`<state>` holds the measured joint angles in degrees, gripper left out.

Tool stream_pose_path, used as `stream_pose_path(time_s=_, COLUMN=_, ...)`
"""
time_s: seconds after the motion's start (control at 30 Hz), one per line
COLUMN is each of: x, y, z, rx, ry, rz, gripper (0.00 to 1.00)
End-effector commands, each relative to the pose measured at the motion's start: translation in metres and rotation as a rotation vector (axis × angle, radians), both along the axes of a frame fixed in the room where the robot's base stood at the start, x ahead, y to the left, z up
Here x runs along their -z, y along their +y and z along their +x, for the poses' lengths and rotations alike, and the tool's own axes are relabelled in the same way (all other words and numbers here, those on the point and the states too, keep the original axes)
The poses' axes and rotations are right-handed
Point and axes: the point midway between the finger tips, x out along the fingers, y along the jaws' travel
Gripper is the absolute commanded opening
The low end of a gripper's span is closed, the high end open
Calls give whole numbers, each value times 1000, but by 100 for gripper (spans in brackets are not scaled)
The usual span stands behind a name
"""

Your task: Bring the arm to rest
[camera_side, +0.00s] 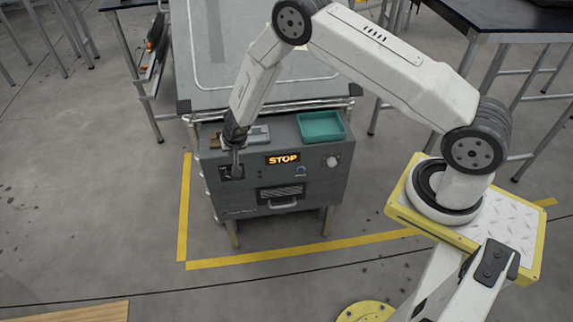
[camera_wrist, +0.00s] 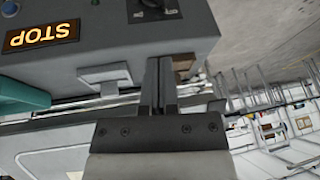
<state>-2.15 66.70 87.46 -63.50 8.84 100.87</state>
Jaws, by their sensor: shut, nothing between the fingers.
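My gripper (camera_side: 236,172) points down at the left part of the grey machine's front panel (camera_side: 240,198). In the wrist view its fingers (camera_wrist: 159,64) are together with nothing between them. The tips are close to a dark switch plate (camera_wrist: 140,13) on the panel, which also shows beside the fingers in the side view (camera_side: 226,172). I cannot tell whether they touch it. A lit amber display (camera_side: 283,159) reads STOP; it shows upside down in the wrist view (camera_wrist: 43,37).
A teal tray (camera_side: 321,126) sits on the machine's top at the right. A knob (camera_side: 332,162) and blue button (camera_side: 300,171) are on the panel. A large grey-topped unit (camera_side: 240,50) stands behind. Dark-topped tables (camera_side: 500,14) stand right. Yellow floor tape (camera_side: 300,251) surrounds the machine; floor ahead is clear.

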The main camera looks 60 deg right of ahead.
Motion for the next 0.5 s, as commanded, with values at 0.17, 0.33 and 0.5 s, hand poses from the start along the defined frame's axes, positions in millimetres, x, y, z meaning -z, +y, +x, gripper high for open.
stream_pose_path(time_s=0.17, x=-2, y=0, z=0, rx=-2, ry=0, rz=-1, gripper=0)
stream_pose_path(time_s=0.33, x=-13, y=-1, z=-3, rx=-15, ry=4, rz=-10, gripper=0)
stream_pose_path(time_s=0.5, x=-40, y=-4, z=-12, rx=-51, ry=17, rz=-32, gripper=0)
